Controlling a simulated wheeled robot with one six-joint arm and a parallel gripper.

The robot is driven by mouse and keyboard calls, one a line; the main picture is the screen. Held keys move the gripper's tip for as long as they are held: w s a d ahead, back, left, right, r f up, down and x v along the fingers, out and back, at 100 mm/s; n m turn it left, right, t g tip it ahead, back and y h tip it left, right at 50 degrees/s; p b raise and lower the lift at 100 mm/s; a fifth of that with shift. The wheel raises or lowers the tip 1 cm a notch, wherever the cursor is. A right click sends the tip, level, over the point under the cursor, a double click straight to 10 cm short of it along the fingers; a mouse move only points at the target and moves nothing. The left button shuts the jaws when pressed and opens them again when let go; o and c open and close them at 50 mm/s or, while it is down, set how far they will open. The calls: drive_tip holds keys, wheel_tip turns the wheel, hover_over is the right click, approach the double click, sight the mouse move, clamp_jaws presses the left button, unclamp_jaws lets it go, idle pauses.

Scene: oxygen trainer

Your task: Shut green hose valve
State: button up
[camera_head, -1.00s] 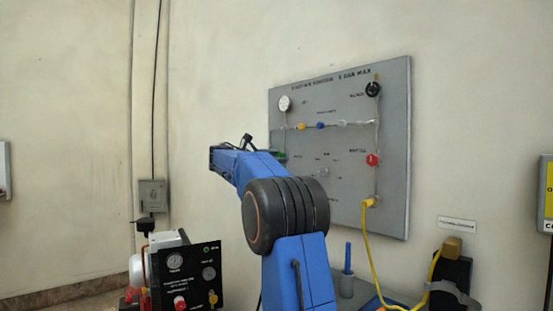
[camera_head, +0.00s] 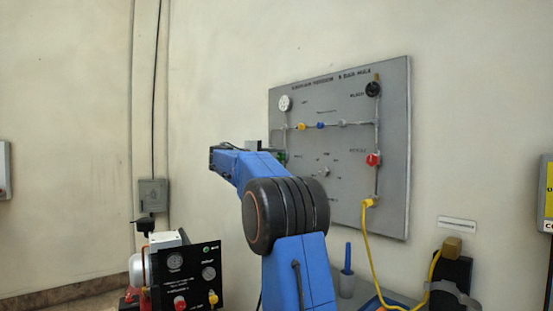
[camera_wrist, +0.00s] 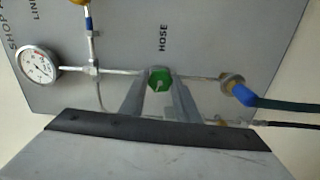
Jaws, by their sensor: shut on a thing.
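The green hose valve knob (camera_wrist: 160,79) sits on the grey panel beside the word HOSE in the wrist view. A white mark shows on its face. My gripper (camera_wrist: 159,88) is shut on the knob, with one finger on each side of it. A thin pipe runs from the valve to a blue fitting (camera_wrist: 243,94) with a dark green hose (camera_wrist: 285,104). In the head view a sliver of green (camera_head: 282,157) shows at the panel's left edge, past my arm. My gripper itself is hidden there.
The panel (camera_head: 340,215) also bears a white gauge (camera_head: 285,103), a red knob (camera_head: 373,160), a black knob (camera_head: 373,89) and a yellow hose (camera_head: 369,250). A black control box (camera_head: 190,275) stands at the lower left.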

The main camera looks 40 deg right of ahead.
drive_tip(key=m, duration=0.7)
drive_tip(key=shift+f, duration=0.15)
drive_tip(key=m, duration=0.7)
idle(0.4)
drive_tip(key=o, duration=1.1)
drive_tip(key=shift+c, duration=0.2)
drive_tip(key=a, duration=1.7)
drive_tip(key=shift+a, duration=0.25)
